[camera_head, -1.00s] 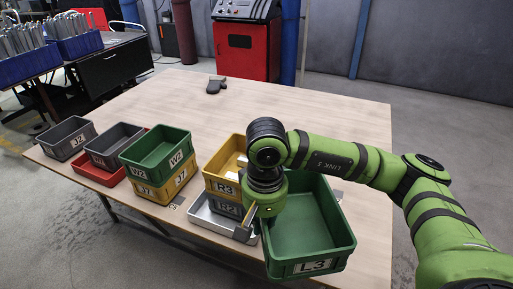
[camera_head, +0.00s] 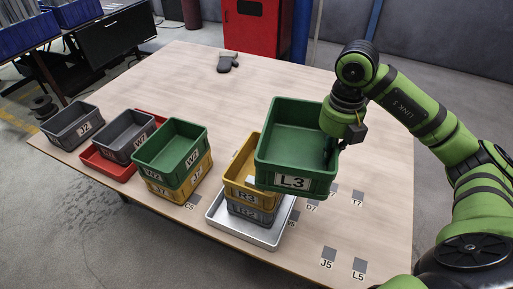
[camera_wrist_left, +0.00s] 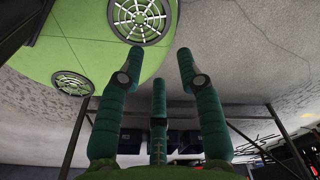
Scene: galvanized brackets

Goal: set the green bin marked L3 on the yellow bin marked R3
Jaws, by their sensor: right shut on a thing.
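The green bin marked L3 (camera_head: 297,126) is upright at the head view's centre right. My right gripper (camera_head: 331,150) is shut on its right wall; the fingertips are partly hidden by the bin. The bin appears held up, overlapping the right part of the yellow bin marked R3 (camera_head: 246,192) in the picture. I cannot tell the gap between them. The yellow bin sits on a grey bin marked R2 (camera_head: 246,212), in a silver tray (camera_head: 228,224). My left gripper (camera_wrist_left: 158,75) shows only in the left wrist view, its fingers spread and empty.
Left of the tray, a green bin marked W2 (camera_head: 168,149) stands on a yellow bin marked J7 (camera_head: 183,186). Grey bins (camera_head: 72,125) and a red tray (camera_head: 103,164) lie further left. A dark glove (camera_head: 227,62) lies at the back. The table's right side has free room.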

